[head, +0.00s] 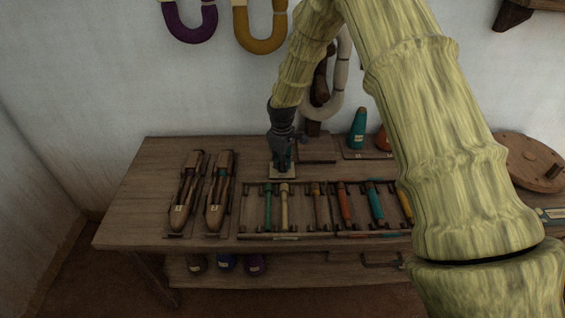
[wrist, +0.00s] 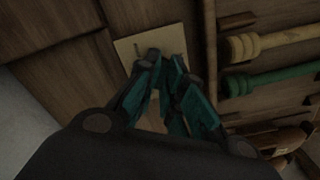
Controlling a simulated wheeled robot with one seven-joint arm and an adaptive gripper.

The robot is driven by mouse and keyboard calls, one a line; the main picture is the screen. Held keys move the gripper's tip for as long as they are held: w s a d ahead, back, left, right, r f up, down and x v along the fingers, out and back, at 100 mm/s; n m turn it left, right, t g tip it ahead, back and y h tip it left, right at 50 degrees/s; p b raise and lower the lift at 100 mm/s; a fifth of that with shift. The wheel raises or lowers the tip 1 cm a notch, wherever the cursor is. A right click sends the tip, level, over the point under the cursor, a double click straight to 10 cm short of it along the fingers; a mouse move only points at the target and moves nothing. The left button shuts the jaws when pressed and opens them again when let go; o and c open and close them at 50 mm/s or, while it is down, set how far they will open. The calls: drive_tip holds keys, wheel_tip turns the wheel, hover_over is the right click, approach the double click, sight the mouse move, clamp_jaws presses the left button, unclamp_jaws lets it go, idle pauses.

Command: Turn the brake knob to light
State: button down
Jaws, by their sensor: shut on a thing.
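My gripper (head: 283,163) points down over a small pale plate (head: 274,174) on the back part of the wooden table. In the wrist view its teal fingers (wrist: 164,60) close together over the near part of this plate (wrist: 135,46). The fingers are shut on the brake knob, which they cover almost wholly. Its pointer and setting cannot be made out. A small dark mark shows on the plate, but I cannot read it.
Two wooden shuttles (head: 218,192) lie left of the plate on the table (head: 140,205). A rack with several coloured bobbins (head: 285,206) lies close in front. Cones (head: 357,130) stand at the back right. Yarn hanks (head: 262,32) hang on the wall.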

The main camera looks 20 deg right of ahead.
drive_tip(key=shift+r, duration=0.1)
drive_tip(key=m+p, duration=0.3)
drive_tip(key=m, duration=0.1)
drive_tip(key=shift+m, duration=0.4)
drive_tip(key=m+p, duration=0.1)
drive_tip(key=m, duration=0.2)
drive_tip(key=shift+d+m+p, duration=0.1)
drive_tip(key=shift+m+p, duration=0.2)
drive_tip(key=shift+p, duration=0.05)
drive_tip(key=shift+m+p, duration=0.45)
drive_tip(key=shift+m, duration=1.05)
drive_tip(key=c, duration=1.5)
unclamp_jaws()
drive_tip(key=shift+c, duration=0.2)
